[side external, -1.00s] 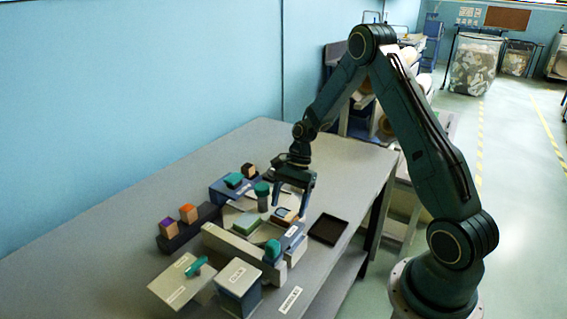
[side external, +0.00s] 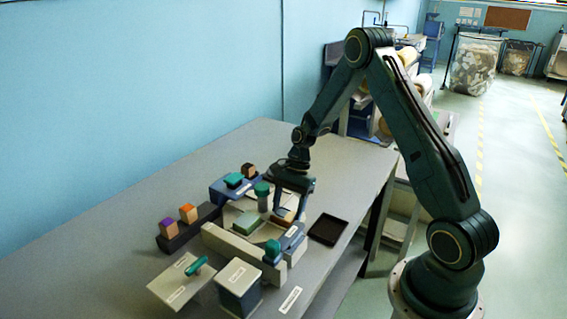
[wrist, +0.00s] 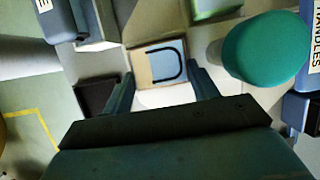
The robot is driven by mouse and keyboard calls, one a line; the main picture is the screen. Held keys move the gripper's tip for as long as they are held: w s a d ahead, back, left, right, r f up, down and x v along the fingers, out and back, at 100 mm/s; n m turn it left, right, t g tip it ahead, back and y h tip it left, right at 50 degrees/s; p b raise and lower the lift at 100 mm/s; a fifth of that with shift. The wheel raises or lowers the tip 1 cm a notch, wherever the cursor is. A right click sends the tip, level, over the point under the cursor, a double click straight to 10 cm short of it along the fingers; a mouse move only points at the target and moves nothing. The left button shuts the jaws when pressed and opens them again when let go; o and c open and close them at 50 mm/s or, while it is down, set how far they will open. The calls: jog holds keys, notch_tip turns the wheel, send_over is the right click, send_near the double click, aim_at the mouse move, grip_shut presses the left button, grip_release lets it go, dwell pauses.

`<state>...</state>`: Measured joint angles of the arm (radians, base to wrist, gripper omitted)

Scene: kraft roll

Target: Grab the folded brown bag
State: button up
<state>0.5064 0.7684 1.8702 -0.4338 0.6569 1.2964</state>
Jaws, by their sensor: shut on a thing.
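The folded brown bag (wrist: 143,66) shows in the wrist view as a small tan piece with a blue panel and a dark U-shaped handle. In the side external view the bag (side external: 283,214) is small and partly covered by my gripper. My gripper (side external: 289,212) points down over it, low at the work area. In the wrist view the fingers of my gripper (wrist: 163,80) stand at its left and right edges, shut on it. It looks level and low; whether it touches the surface beneath cannot be told.
A green-topped cylinder (side external: 262,190) stands close left of my gripper, its round top (wrist: 262,48) large in the wrist view. A dark shallow tray (side external: 328,229) lies to the right. A pale block (side external: 232,243) and labelled boxes stand in front. The table's back left is clear.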

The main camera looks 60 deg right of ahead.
aim_at(288, 210)
jog(key=shift+r, duration=0.15)
notch_tip(288, 210, up, 20)
dwell(0.8)
jog(key=shift+f, duration=0.3)
dwell(0.3)
